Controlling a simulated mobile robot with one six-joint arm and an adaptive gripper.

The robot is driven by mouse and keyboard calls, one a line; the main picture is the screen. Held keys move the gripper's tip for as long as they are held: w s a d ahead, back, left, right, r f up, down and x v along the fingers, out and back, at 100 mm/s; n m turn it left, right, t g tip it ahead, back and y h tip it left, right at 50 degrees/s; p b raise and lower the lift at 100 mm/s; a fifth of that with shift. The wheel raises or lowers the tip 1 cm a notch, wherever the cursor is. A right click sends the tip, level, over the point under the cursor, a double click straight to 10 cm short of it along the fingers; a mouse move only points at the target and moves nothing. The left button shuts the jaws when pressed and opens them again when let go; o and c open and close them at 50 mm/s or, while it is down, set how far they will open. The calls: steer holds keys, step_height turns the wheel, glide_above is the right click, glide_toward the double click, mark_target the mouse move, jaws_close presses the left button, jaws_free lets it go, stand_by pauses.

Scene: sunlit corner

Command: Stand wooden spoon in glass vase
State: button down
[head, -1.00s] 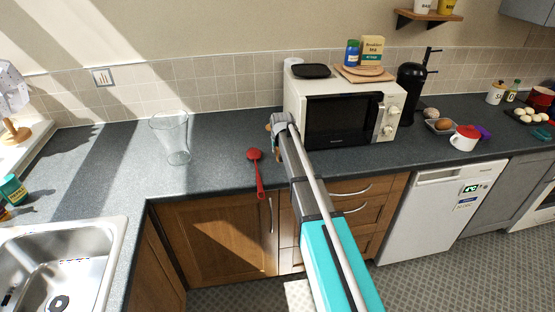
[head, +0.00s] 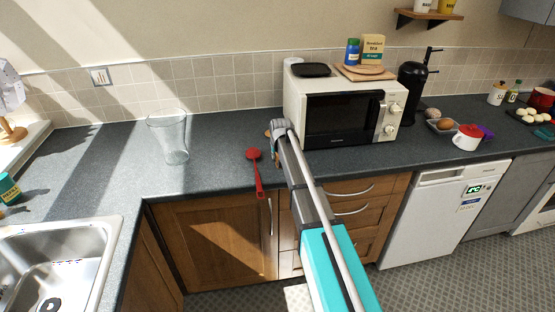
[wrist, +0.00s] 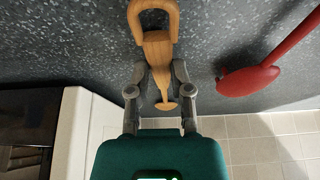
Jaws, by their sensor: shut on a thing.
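A clear glass vase (head: 172,140) stands upright on the grey worktop at the left, near the tiled wall. Only a small brown bit of the spoon shows there. Whether the spoon touches the worktop I cannot tell.
A red utensil (head: 256,172) lies at the worktop's front edge, close to my gripper; it also shows in the wrist view (wrist: 250,80). The white microwave (head: 388,95) stands at the right. A sink (head: 95,245) is front left. The worktop between vase and red utensil is clear.

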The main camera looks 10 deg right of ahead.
steer(key=shift+f, duration=0.15)
steer(key=c, duration=0.5)
jaws_free()
steer(key=shift+c, duration=0.2)
steer(key=p+v, duration=1.1)
steer(key=v, duration=0.1)
stand_by(0.4)
stand_by(0.6)
steer(key=s+f+g, duration=0.1)
steer(key=s+g, duration=0.3)
steer(key=s, duration=2.9)
steer(key=shift+s+a+g, duration=0.2)
steer(key=shift+a+g, duration=0.05)
steer(key=shift+g, duration=0.15)
